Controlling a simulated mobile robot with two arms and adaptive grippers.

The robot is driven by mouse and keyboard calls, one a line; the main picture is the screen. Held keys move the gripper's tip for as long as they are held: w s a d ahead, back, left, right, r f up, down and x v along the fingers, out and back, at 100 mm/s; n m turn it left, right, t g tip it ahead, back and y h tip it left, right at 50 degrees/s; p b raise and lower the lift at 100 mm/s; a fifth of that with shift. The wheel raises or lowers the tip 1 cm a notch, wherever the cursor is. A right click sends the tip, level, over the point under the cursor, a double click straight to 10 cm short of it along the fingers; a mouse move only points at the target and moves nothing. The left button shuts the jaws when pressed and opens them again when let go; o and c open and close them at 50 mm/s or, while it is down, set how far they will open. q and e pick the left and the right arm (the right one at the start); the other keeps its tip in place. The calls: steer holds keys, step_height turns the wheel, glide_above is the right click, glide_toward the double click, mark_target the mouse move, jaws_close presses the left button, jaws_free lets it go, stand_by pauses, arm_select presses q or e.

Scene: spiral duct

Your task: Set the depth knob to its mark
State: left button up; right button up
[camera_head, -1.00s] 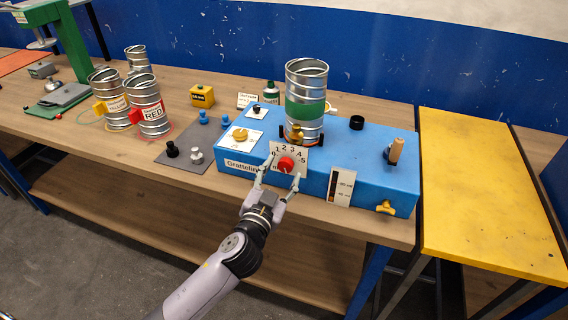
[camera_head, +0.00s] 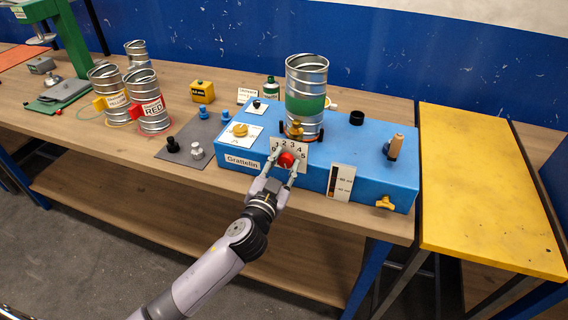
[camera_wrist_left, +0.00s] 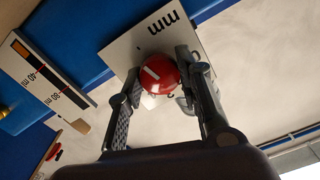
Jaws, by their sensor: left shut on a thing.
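The depth knob (camera_head: 286,160) is a red round knob on a white dial plate (camera_head: 303,149) with numbers, on the front of the blue machine (camera_head: 237,181). In the left wrist view the red knob (camera_wrist_left: 160,76) shows a white pointer line, and the plate (camera_wrist_left: 125,54) reads "mm". My left gripper (camera_head: 280,170) is at the knob, with one finger on each side; it is shut on the knob. In the left wrist view the fingers (camera_wrist_left: 158,90) flank it. Which number the pointer meets is not readable. My right gripper is not in view.
A metal duct with a green band (camera_head: 305,105) stands on the machine. A gauge card (camera_head: 340,182) and a yellow knob (camera_head: 385,203) are to the right of the dial. Labelled cans stand at the left. A yellow table (camera_head: 490,190) adjoins on the right.

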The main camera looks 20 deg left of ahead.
arm_select(q)
steer(key=c, duration=0.4)
